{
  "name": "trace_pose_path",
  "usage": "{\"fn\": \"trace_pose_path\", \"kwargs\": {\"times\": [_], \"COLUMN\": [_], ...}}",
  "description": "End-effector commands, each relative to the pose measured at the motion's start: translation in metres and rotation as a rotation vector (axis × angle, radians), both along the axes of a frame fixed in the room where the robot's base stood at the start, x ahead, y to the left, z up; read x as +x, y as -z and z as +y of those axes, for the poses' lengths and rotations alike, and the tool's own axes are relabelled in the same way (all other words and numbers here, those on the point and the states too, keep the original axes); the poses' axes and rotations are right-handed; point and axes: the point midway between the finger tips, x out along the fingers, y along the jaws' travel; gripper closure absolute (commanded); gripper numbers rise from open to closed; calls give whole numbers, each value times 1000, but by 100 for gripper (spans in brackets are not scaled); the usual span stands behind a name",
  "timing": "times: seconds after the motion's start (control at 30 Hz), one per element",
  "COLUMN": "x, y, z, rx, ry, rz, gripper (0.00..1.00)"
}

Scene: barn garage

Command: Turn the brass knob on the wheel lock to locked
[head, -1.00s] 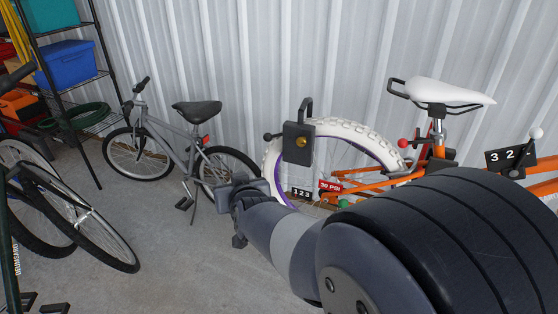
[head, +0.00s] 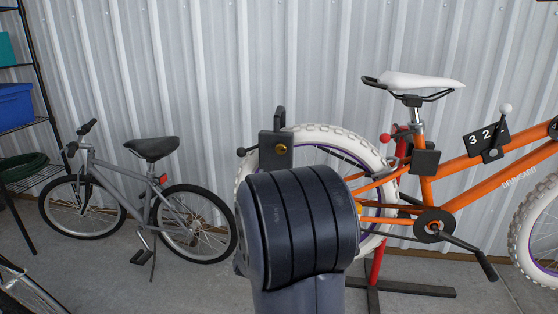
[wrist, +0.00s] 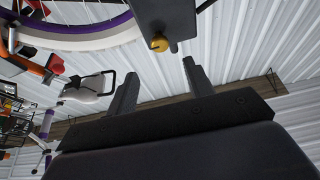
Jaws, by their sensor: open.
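The wheel lock (head: 268,156) is a dark box with a shackle, on the white rear tyre (head: 337,136) of the orange bike (head: 455,172). Its round brass knob (head: 281,149) faces me. In the wrist view, the knob (wrist: 159,43) sits at the end of the dark lock body (wrist: 163,14), above the gap between my fingers. My gripper (wrist: 160,68) is open and empty, its fingertips apart from the knob. In the head view, my arm hides the gripper and the lower part of the lock. I cannot read the knob's setting.
A grey bike (head: 160,195) stands to the left by the corrugated wall (head: 220,60). A shelf with a blue bin (head: 14,106) is at the far left. A red stand (head: 376,262) holds the orange bike.

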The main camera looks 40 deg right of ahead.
Motion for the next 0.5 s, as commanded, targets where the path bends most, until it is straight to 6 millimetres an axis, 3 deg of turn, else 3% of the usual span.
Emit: {"fn": "trace_pose_path", "kwargs": {"times": [0.2,0.5], "x": [24,50], "y": [-16,-31], "z": [-30,-58], "rx": [-1,1], "ry": [2,-1], "rz": [-2,2], "gripper": [50,50]}}
